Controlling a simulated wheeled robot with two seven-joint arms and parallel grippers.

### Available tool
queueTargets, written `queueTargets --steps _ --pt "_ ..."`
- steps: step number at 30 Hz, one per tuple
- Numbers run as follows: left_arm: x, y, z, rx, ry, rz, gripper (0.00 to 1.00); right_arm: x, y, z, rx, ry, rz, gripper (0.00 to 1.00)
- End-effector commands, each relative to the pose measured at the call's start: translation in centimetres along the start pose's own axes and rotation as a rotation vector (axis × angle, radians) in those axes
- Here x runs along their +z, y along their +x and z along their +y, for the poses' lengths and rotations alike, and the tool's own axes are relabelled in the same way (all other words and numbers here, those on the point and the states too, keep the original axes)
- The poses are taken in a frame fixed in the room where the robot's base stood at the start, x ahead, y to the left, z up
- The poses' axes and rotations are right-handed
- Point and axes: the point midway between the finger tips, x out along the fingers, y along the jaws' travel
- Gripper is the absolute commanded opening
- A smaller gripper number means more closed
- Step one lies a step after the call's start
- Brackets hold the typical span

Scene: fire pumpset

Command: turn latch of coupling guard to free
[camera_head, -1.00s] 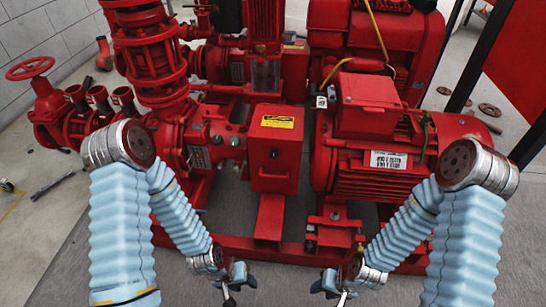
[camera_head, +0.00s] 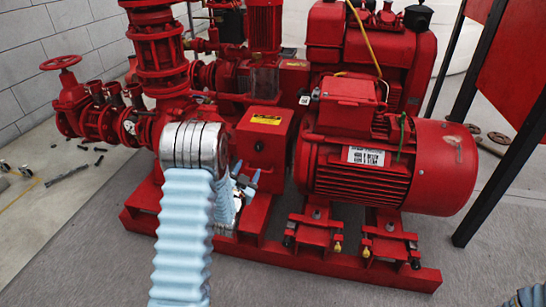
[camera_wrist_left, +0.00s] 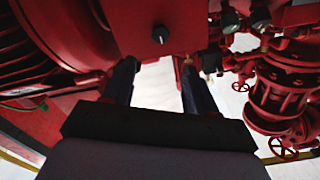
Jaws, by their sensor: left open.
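The coupling guard (camera_head: 283,138) is a red box with a yellow label, between the pump and the motor. Its latch (camera_head: 259,146), a small dark knob, is on the front face. In the left wrist view the guard (camera_wrist_left: 190,22) fills the top middle and the latch (camera_wrist_left: 160,34) shows as a black knob. My left gripper (camera_head: 247,176) is open and empty in front of the guard, just below the latch. In the left wrist view its two dark fingers (camera_wrist_left: 158,78) are spread, with the latch beyond and between them, apart from both.
The red motor (camera_head: 385,160) stands right of the guard and the pump with valves (camera_head: 155,60) stands left. A red base frame (camera_head: 330,262) runs below. A dark post (camera_head: 505,160) stands at the right. The floor in front is clear.

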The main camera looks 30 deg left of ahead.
Motion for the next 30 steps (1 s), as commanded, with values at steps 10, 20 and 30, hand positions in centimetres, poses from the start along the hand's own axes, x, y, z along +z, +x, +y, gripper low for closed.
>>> queueTargets --steps 10,20,30 --pt "0.0 7.7 0.2 0.003 -0.001 0.000 0.57 0.0 0.0 0.0 0.000 0.000 0.000 0.43" --pt "0.1 12.1 0.2 0.003 -0.003 -0.004 0.57 0.0 0.1 0.0 0.000 0.001 0.000 0.43" --pt "0.1 12.4 0.2 0.003 -0.004 -0.004 0.54 0.0 0.1 0.0 0.000 0.001 -0.001 0.43"
